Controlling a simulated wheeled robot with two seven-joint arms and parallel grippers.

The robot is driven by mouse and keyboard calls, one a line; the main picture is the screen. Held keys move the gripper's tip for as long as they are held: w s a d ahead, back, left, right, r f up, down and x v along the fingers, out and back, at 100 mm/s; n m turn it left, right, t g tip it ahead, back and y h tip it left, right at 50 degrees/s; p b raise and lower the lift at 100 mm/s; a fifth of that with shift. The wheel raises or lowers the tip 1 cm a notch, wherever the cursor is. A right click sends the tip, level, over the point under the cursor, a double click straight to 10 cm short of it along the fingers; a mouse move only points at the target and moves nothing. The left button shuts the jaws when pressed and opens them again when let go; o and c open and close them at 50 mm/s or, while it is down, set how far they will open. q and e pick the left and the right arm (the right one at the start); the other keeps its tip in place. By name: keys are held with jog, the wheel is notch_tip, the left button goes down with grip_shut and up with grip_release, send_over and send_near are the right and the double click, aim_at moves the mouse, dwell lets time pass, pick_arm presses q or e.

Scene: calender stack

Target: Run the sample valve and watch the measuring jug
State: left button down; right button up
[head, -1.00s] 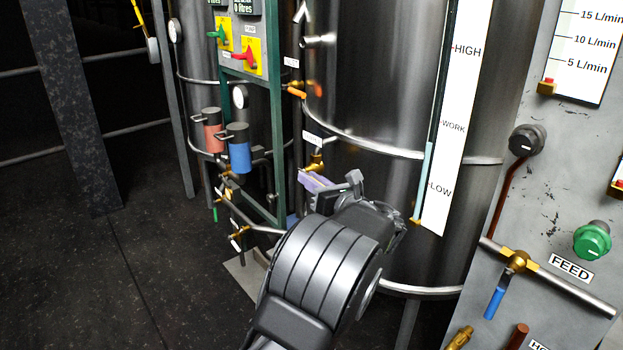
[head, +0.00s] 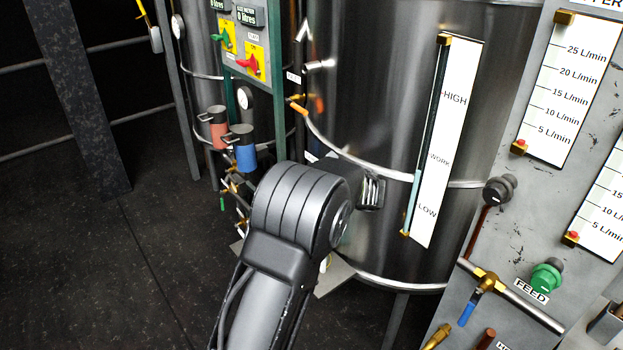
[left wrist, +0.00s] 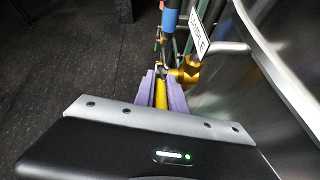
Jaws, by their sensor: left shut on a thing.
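In the left wrist view my left gripper (left wrist: 160,88) has its purple fingers shut on a yellow handle (left wrist: 161,95). A brass valve (left wrist: 188,72) sits just right of the fingers, below a white SAMPLE label (left wrist: 197,36) on the side of the steel tank. In the head view my own arm hides the fingers and the sample valve. I cannot make out the measuring jug in either view. My right gripper is not in view.
The steel tank (head: 380,100) carries a level gauge (head: 434,150) marked HIGH, WORK and LOW. At right a grey panel holds a FEED valve with a blue handle (head: 466,313) and a green knob (head: 546,275). Dark floor (head: 150,270) is open at left.

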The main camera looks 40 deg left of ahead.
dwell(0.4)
pick_arm(q)
jog(key=c, duration=1.4)
grip_release()
jog(key=shift+d, duration=0.1)
jog(key=b+v, duration=0.1)
jog(key=v, duration=0.6)
jog(key=shift+s+d+r, duration=0.1)
jog(key=shift+d+r, duration=0.15)
dwell(4.8)
